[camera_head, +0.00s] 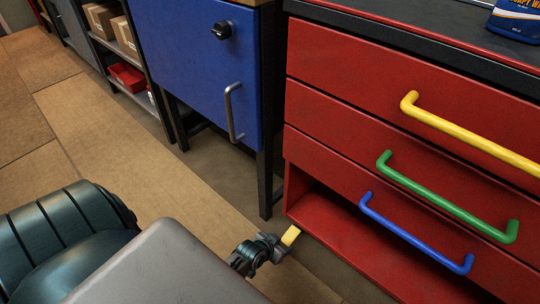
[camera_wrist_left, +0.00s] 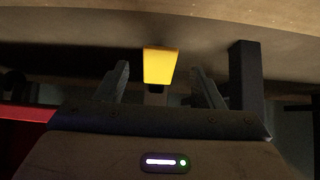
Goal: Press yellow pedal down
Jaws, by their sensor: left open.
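The yellow pedal (camera_head: 290,236) is a small block low near the floor, at the lower left corner of the red cabinet in the head view. My left gripper (camera_head: 272,246) is right by it, coming in from the lower left. In the left wrist view the pedal (camera_wrist_left: 159,65) appears in the gap between the two spread fingers of my left gripper (camera_wrist_left: 162,84). The gripper is open, with nothing clamped in it. I cannot tell whether a finger touches the pedal or how far down it is. My right gripper is out of view.
The red cabinet (camera_head: 330,130) has yellow (camera_head: 470,133), green (camera_head: 447,200) and blue (camera_head: 415,235) handles and an open space at the bottom. A blue cabinet (camera_head: 190,60) on dark legs stands left of it. Wooden floor (camera_head: 120,150) is clear in front of the cabinets.

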